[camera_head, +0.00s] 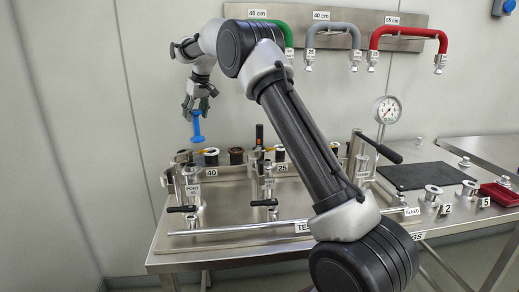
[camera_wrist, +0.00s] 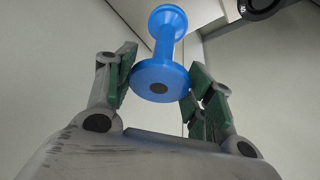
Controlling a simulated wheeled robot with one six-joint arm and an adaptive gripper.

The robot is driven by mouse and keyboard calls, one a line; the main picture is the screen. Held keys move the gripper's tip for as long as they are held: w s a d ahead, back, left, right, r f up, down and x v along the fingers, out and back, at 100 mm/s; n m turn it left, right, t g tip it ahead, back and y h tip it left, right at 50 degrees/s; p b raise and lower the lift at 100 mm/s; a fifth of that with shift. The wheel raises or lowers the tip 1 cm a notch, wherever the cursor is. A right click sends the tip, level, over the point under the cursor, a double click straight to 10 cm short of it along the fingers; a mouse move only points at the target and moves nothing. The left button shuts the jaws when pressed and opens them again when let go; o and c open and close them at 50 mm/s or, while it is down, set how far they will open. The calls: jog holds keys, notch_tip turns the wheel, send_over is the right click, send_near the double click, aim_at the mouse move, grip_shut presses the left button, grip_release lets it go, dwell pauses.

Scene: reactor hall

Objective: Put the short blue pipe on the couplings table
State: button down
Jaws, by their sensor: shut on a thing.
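The short blue pipe (camera_head: 197,127) has a flange at each end and hangs upright in the air in the head view. It also shows in the wrist view (camera_wrist: 166,45), with one flange facing the camera. My gripper (camera_head: 198,108) is shut on the pipe, and its green-padded fingers (camera_wrist: 161,88) lie on either side of it. The pipe is above the left end of the steel test table (camera_head: 220,252). The couplings table (camera_head: 440,226) appears to be the right-hand steel surface, carrying several flanged metal pieces; its label is partly hidden by my arm.
Valve stands with black handles (camera_head: 182,209) rise from the test table, with flanged parts labelled 40 and 25 behind. A gauge (camera_head: 387,110), a black mat (camera_head: 422,175) and a red tray (camera_head: 500,194) are on the right. Green, grey and red hoses (camera_head: 408,33) hang above.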

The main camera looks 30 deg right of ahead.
aim_at(198, 131)
notch_tip(198, 131, down, 10)
jog(key=shift+r, duration=0.1)
dwell(0.4)
jog(key=c, duration=0.6)
grip_release()
jog(key=shift+f, duration=0.2)
jog(key=shift+r, duration=0.1)
